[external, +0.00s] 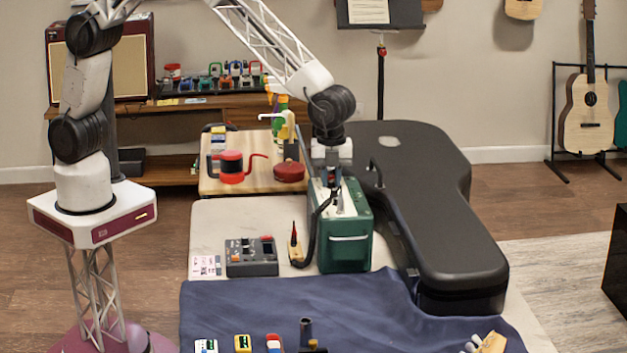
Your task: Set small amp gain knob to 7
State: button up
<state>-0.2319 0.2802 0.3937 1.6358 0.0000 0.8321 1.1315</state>
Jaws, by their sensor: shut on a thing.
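The small green amp (345,252) stands on the table, left of the black guitar case. It has a pale top panel and a light handle strip on its front face. My gripper (332,182) points down onto the top of this amp, near its back left part. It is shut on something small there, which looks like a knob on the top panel. The fingertips, the knob and any number marks are too small and too covered to read, so the gain setting cannot be told.
A black guitar case (440,210) lies close on the right. A grey pedal box (251,257) and a soldering iron stand (296,250) sit left of the amp. A wooden board (250,180) with red items lies behind. A blue cloth (300,305) covers the front.

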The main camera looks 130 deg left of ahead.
jog(key=m, duration=0.4)
jog(key=shift+m, duration=0.4)
jog(key=o, duration=0.4)
jog(key=n, duration=0.5)
jog(key=shift+n, duration=0.4)
jog(key=n, duration=0.6)
